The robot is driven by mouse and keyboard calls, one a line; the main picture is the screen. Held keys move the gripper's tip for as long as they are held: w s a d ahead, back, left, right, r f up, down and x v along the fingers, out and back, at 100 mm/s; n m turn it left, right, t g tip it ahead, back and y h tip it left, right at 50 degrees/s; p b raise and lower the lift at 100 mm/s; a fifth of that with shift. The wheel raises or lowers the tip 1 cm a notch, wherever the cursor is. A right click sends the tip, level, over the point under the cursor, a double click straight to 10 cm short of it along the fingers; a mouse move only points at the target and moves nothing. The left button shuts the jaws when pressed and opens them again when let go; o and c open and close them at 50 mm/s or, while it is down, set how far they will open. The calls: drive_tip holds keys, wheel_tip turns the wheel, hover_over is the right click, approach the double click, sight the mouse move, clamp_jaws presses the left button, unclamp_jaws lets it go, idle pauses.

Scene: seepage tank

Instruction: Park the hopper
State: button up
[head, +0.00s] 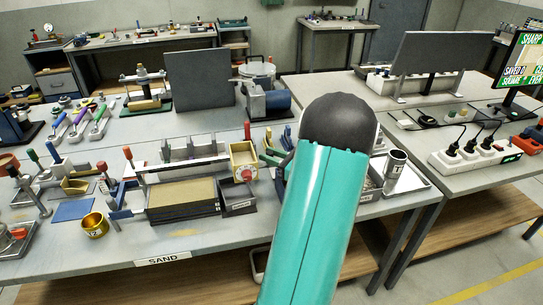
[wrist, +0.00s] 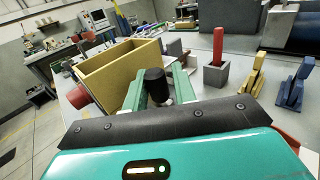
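The hopper appears to be the open-topped yellow box with a red round knob on its side (head: 243,154); it fills the left middle of the wrist view (wrist: 118,72). In the head view it is at the right end of the long bench rig (head: 184,196), above a small grey box; I cannot tell whether it rests there. My gripper (wrist: 158,88) is at the hopper's near side, its teal fingers close on either side of a black upright handle. It looks shut on that handle. In the head view my arm hides most of the gripper.
A grey holder with a red-handled tool (wrist: 216,72) and blue and yellow stands are to the right in the wrist view. A brass cup (head: 95,225) and a blue pad (head: 73,210) lie left of the rig. A metal cylinder (head: 395,168) stands on a tray at right.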

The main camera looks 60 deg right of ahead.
drive_tip(key=shift+s, duration=0.15)
drive_tip(key=s, duration=1.3)
drive_tip(key=shift+s+a, duration=0.25)
drive_tip(key=shift+a, duration=0.2)
